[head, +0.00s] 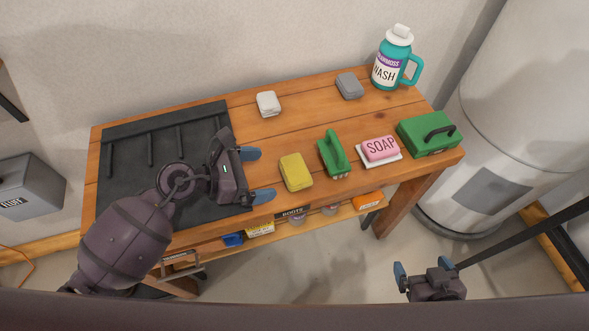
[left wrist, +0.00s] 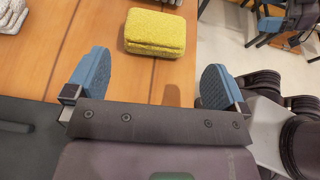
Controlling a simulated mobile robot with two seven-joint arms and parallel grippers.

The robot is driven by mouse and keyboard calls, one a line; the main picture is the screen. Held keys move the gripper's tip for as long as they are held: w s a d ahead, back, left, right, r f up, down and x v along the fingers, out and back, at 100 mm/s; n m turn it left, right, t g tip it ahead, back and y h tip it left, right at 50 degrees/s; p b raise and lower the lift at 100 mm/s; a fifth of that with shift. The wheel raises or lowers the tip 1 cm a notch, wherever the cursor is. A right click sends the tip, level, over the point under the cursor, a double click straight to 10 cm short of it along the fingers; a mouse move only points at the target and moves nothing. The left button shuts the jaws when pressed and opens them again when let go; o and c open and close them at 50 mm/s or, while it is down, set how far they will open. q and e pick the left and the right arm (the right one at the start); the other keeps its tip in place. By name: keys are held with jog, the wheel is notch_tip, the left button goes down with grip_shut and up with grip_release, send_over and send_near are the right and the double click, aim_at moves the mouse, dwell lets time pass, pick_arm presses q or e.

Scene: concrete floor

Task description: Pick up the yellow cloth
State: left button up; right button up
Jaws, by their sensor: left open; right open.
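The yellow cloth (head: 296,172) is a folded, thick pad lying flat on the wooden table, left of a green brush. My left gripper (head: 258,174) is open and empty just left of the cloth, with its fingers pointing toward it. In the left wrist view the cloth (left wrist: 156,32) lies ahead of and between the two blue fingertips (left wrist: 155,80), with bare wood between. My right gripper (head: 428,277) is low at the bottom right, in front of the table and away from the cloth; it is open, and only partly visible.
On the table (head: 236,100) are a green brush (head: 333,155), pink soap (head: 380,148), a green case (head: 428,133), a white folded cloth (head: 268,104), a grey folded cloth (head: 349,86) and a teal wash jug (head: 394,62). A dark mat (head: 120,180) covers the left end. A lower shelf holds small items.

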aim_at(292, 169)
pick_arm(q)
jog(key=x, duration=0.4)
jog(key=shift+w+d+f+b, duration=0.25)
jog(key=shift+d+b, duration=0.1)
jog(key=shift+d, duration=0.15)
jog(key=x, duration=0.4)
jog(key=shift+w+b, duration=0.1)
jog(key=shift+b, duration=0.3)
jog(key=shift+d, duration=0.1)
pick_arm(e)
jog(key=shift+s+d+f, duration=0.15)
jog(key=shift+f, duration=0.35)
jog(key=shift+s+d+f, duration=0.15)
jog(key=shift+f, duration=0.35)
pick_arm(q)
jog(key=shift+c, duration=0.3)
jog(key=c, duration=0.6)
jog(key=shift+c, duration=0.2)
pick_arm(e)
jog(key=shift+a, duration=0.15)
pick_arm(q)
jog(key=shift+r, duration=0.1)
pick_arm(e)
jog(key=shift+w+r, duration=0.1)
